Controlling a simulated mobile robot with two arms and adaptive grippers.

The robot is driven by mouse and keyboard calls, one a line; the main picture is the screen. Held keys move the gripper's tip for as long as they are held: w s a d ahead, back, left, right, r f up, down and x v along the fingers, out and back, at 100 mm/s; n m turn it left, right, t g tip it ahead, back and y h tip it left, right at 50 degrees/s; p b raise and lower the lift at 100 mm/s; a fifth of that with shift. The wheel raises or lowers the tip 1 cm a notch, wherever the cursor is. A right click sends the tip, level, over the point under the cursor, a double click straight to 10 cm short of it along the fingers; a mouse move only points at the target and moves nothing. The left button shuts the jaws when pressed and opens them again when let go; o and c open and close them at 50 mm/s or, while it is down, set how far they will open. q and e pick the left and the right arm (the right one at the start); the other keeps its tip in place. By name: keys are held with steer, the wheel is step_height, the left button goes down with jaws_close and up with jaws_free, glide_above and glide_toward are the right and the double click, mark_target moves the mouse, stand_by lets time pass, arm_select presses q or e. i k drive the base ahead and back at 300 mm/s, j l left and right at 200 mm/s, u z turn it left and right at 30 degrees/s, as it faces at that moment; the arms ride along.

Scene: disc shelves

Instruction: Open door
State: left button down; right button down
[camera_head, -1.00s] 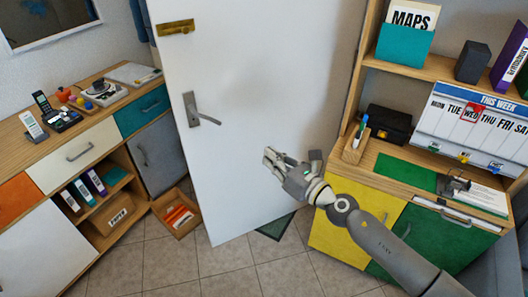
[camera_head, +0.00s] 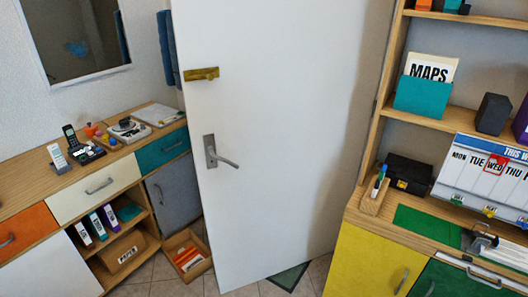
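The white door (camera_head: 270,120) stands in the middle of the head view, ajar and swung out from the wall. Its metal lever handle (camera_head: 222,155) is near the door's left edge, and a brass latch (camera_head: 201,74) sits above it. Neither of my grippers shows in the head view now, so I cannot see what they hold or where they are relative to the handle.
A wooden sideboard (camera_head: 24,178) with coloured drawers stands at the left. An open wooden box (camera_head: 184,240) with orange files is on the floor beside the door. A shelf unit with a yellow cabinet door (camera_head: 365,262) stands at the right. Little tiled floor shows.

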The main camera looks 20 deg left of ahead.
mark_target(292, 103)
steer(key=i+j+z, duration=0.1)
steer(key=j+z, duration=0.2)
steer(key=z, duration=0.2)
steer(key=j+z, duration=0.7)
steer(key=z, duration=0.25)
